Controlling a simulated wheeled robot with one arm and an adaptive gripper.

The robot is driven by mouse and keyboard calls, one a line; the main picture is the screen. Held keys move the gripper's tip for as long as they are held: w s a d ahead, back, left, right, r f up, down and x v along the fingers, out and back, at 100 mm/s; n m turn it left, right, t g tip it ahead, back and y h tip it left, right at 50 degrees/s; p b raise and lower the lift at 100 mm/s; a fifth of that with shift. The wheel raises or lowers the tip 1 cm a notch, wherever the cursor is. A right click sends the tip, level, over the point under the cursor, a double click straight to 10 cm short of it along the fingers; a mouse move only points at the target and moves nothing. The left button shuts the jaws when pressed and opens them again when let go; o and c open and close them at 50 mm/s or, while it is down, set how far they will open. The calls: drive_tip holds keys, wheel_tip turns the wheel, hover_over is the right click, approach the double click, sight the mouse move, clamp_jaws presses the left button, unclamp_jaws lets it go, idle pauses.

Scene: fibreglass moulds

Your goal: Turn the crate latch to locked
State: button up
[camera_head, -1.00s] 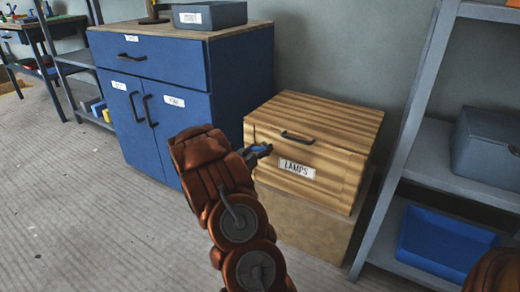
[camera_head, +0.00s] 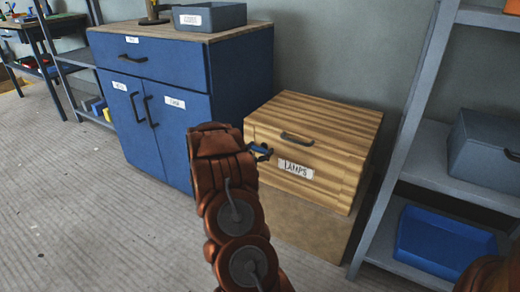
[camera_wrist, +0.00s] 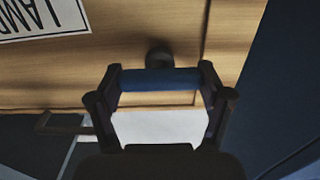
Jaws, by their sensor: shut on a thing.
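The wooden crate (camera_head: 345,160), labelled LAMPS, stands beside the blue cabinet. Its latch has a blue grip bar (camera_wrist: 158,80) and a dark round pivot (camera_wrist: 158,57) on the crate front near the left edge. My gripper (camera_head: 264,152) is at that front left edge. In the wrist view my gripper (camera_wrist: 160,84) is shut on the blue bar, one finger at each end. The head view shows only a bit of blue at the fingertips; my arm covers part of the crate's left side. I cannot read any locked or unlocked mark.
The crate has a dark handle (camera_head: 297,139) above its label (camera_head: 295,169). It rests on a brown box (camera_head: 305,220). The blue cabinet (camera_head: 170,110) is close on the left, and a grey shelf unit (camera_head: 400,130) on the right. The floor at left is clear.

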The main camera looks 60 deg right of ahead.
drive_tip(key=o, duration=1.1)
drive_tip(key=a, duration=1.2)
drive_tip(key=shift+s, duration=0.25)
